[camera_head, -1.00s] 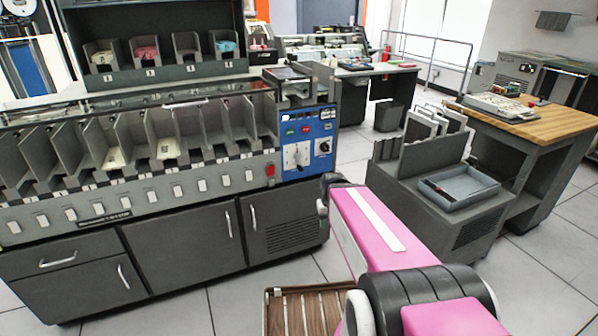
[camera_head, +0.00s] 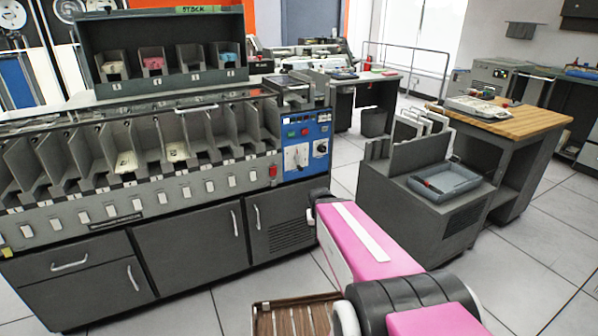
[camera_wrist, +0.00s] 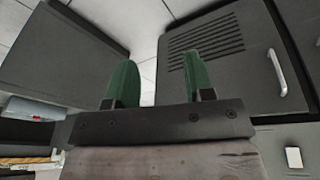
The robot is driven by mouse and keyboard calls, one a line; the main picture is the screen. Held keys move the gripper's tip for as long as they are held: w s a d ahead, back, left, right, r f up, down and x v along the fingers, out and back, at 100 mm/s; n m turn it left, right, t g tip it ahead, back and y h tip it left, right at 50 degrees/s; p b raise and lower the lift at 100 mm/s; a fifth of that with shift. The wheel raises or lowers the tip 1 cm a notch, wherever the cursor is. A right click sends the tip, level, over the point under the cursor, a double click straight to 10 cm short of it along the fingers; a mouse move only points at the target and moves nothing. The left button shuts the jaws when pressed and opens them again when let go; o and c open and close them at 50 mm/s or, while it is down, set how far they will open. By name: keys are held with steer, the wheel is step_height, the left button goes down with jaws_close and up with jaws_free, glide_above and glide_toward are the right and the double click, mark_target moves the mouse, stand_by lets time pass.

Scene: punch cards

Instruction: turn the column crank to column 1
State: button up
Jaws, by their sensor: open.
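The blue control panel (camera_head: 307,145) is at the right end of the long grey sorting machine in the head view. It carries a white plate with a dark lever or pointer (camera_head: 297,155) and a round black knob (camera_head: 320,147). I cannot tell which of these is the column crank, or its setting. My gripper (camera_wrist: 162,70) shows in the wrist view with two green fingers apart and nothing between them. It faces a dark cabinet front and is not touching the panel controls. In the head view my gripper is hidden behind my pink arm.
The machine's grey card pockets (camera_head: 130,150) hold a few pale cards. A vented cabinet door (camera_wrist: 215,55) with a handle is near my gripper. A grey cart with a blue-grey tray (camera_head: 445,182) stands right of my arm. A wooden-topped table (camera_head: 515,120) is behind it. Tiled floor is open at right.

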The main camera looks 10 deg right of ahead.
steer(key=w+d+m+t+h, duration=0.1)
steer(key=w+d+t, duration=0.2)
steer(key=w, duration=0.4)
steer(key=n+t+y, duration=0.4)
steer(key=t+y, duration=0.4)
steer(key=t, duration=0.3)
glide_toward(302, 170)
steer(key=x, duration=1.1)
steer(key=shift+w+a, duration=0.1)
steer(key=shift+w, duration=0.05)
jaws_close()
